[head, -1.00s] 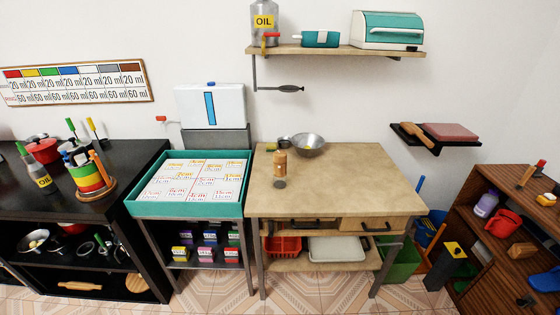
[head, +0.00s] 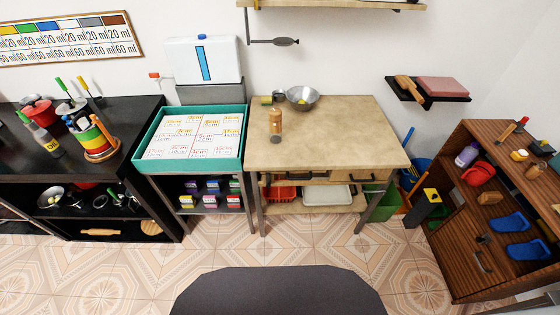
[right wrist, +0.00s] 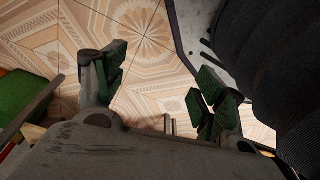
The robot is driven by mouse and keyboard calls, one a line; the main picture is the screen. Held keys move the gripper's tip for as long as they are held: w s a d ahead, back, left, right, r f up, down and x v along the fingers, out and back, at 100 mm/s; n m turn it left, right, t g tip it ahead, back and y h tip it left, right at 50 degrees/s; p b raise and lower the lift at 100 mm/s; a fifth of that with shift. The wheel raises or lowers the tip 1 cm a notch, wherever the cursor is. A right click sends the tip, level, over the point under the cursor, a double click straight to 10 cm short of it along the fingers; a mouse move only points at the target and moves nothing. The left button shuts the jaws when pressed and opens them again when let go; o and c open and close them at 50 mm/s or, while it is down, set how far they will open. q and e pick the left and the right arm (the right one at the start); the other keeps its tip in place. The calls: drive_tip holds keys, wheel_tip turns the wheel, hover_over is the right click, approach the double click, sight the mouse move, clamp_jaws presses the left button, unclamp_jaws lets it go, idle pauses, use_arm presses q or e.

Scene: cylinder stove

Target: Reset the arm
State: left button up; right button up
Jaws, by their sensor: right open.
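My right gripper (right wrist: 160,90) shows in the right wrist view. Its two fingers with green pads are wide apart, with only tiled floor visible between them. It holds nothing. A dark arm link of mine fills the right side of that view. Neither gripper shows in the head view, where only a dark part of my own body is at the bottom centre. My left gripper is out of sight.
A wooden table (head: 350,128) holds a metal bowl (head: 302,97) and a brown bottle (head: 275,122). A teal-edged tray stand (head: 242,155), a black counter (head: 125,125) and a brown cabinet (head: 470,215) stand around. Tiled floor (head: 120,270) in front is clear.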

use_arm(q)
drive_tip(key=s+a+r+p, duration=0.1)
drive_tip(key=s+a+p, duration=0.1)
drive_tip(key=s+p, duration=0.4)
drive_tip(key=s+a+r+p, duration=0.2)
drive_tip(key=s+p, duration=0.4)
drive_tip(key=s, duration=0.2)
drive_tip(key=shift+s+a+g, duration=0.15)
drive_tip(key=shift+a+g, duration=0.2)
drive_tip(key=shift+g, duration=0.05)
use_arm(e)
drive_tip(key=s+d+r, duration=0.1)
drive_tip(key=s+d, duration=0.1)
drive_tip(key=s, duration=0.5)
drive_tip(key=s+d+r, duration=0.2)
drive_tip(key=s, duration=0.5)
drive_tip(key=shift+s+d+g, duration=0.2)
drive_tip(key=shift+d+g, duration=0.15)
drive_tip(key=shift+g, duration=0.05)
